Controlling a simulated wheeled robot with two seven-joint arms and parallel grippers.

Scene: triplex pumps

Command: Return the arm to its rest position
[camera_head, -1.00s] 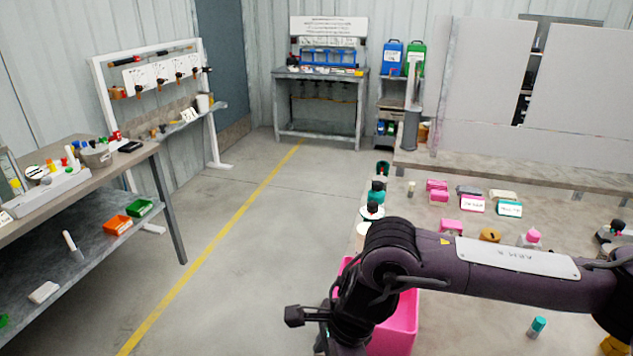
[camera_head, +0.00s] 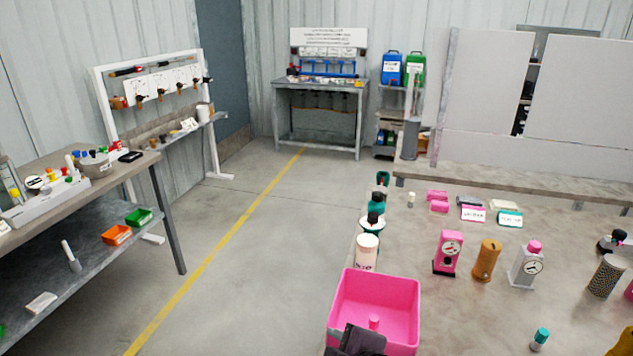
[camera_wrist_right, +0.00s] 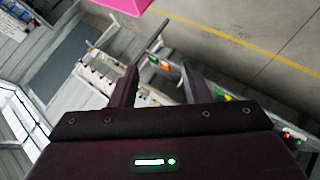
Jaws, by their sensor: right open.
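My right gripper (camera_wrist_right: 159,67) shows in the right wrist view with its two dark fingers apart and nothing between them. Beyond the fingers are the floor and distant shelving. In the head view only a dark part of my own arm shows at the bottom edge, in front of the pink bin (camera_head: 345,296). The bin stands at the near left of the right table and has a small pink item (camera_head: 374,322) in it. An edge of pink also shows at the top of the right wrist view (camera_wrist_right: 122,5). My left gripper is not in view.
The right table (camera_head: 455,320) bears a pink pump (camera_head: 447,253), a mustard pump (camera_head: 486,261), a grey pump (camera_head: 527,266) and a teal-capped bottle (camera_head: 540,339). A white cylinder (camera_head: 367,252) stands behind the bin. The floor aisle (camera_head: 250,270) is clear.

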